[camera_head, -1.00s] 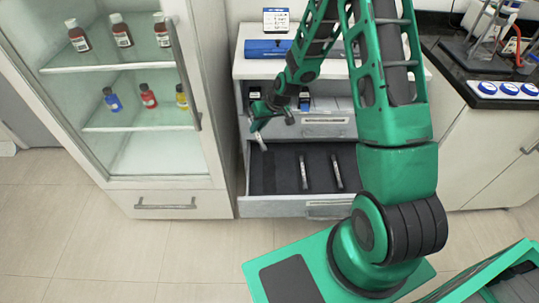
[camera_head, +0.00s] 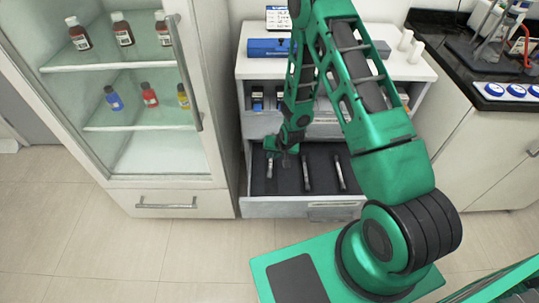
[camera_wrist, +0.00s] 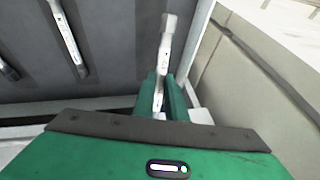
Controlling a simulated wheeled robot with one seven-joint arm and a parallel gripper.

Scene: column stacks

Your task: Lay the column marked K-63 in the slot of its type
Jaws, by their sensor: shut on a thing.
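My gripper (camera_head: 273,152) is shut on a slim pale metal column (camera_wrist: 163,50), held near one end. In the head view the held column (camera_head: 269,168) points down over the left part of the open drawer (camera_head: 285,209). I cannot tell whether it touches the dark liner (camera_head: 287,184). In the wrist view the fingers (camera_wrist: 160,95) close around it. Two similar columns lie in the drawer: a middle one (camera_head: 307,173) and a right one (camera_head: 339,172). No marking is readable, so I cannot confirm K-63.
A shallower drawer above holds small boxes (camera_head: 257,100). A blue case (camera_head: 268,47) and white bottles (camera_head: 416,52) stand on the cabinet top. A glass-fronted cabinet with bottles (camera_head: 150,95) stands close at left. A dark bench (camera_head: 485,85) is at right.

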